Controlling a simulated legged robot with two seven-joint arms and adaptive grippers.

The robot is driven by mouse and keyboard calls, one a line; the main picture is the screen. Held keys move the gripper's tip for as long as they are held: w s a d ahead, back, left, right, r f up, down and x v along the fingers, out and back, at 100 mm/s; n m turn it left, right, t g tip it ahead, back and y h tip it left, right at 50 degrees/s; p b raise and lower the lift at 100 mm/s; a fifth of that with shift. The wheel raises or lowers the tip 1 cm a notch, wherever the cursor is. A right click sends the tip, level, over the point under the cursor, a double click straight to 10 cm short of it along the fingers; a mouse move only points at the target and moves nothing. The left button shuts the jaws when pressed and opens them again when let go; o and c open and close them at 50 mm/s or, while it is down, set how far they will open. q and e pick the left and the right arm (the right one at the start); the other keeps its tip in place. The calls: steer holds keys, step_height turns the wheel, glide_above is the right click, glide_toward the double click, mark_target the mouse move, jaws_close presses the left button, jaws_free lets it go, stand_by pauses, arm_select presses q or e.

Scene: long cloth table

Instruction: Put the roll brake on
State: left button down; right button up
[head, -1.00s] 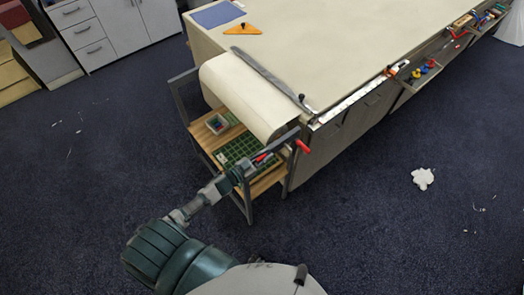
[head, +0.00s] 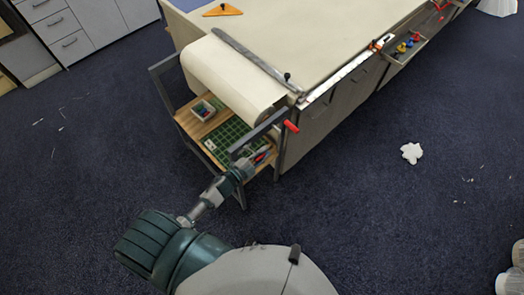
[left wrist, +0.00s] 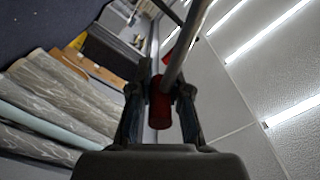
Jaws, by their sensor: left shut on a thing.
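My left gripper (head: 243,166) is at the near end of the table, by the dark frame that carries the paper roll (head: 232,80). In the left wrist view its two fingers (left wrist: 160,98) are closed around a red grip (left wrist: 160,113) at the end of a grey rod (left wrist: 190,40). The gripper hides this grip in the head view. A smaller red part (left wrist: 166,56) shows behind the rod in the left wrist view. My right gripper is not in view.
Under the roll, a wooden shelf (head: 182,118) holds a small bin (head: 203,109) and a green cutting mat (head: 226,134). A long metal bar (head: 250,57) lies across the paper. A crumpled white piece (head: 411,153) lies on the otherwise mostly clear floor to the right.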

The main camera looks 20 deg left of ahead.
arm_select(q)
steer(key=shift+s+d+f, duration=0.1)
steer(key=shift+d+f, duration=0.05)
steer(key=shift+f, duration=0.35)
steer(key=c, duration=1.1)
jaws_free()
steer(key=v, duration=1.2)
steer(key=shift+f, duration=0.1)
